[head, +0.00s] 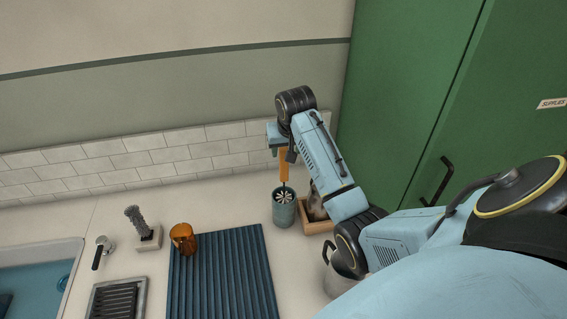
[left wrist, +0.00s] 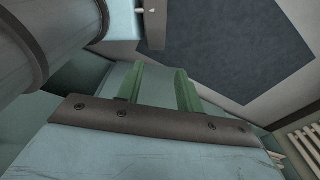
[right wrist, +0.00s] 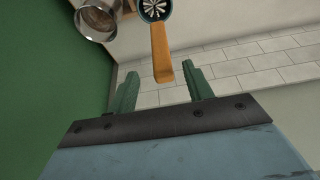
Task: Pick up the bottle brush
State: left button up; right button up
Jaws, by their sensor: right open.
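The bottle brush (head: 284,166) has an orange handle and stands handle up in a blue-grey cup (head: 284,213). White spokes, seemingly its bristles, radiate inside the cup mouth. My right gripper (head: 283,153) is above the cup at the top of the handle. In the right wrist view, the open fingers (right wrist: 160,72) stand either side of the handle's end (right wrist: 162,60), with gaps showing on both sides. The cup (right wrist: 154,10) is at the top edge there. My left gripper (left wrist: 159,72) is open and empty, away from the counter, and does not show in the head view.
A wooden box (head: 318,227) with a metal vessel stands right of the cup, partly behind my right arm. A metal pot (head: 337,281) is nearer. Tiled wall behind; green cabinet right.

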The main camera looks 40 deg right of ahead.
jog(key=shift+p+x, duration=0.45)
jog(key=shift+x, duration=3)
jog(key=shift+w+a+r, duration=0.1)
jog(key=shift+w, duration=0.1)
jog(key=c, duration=1)
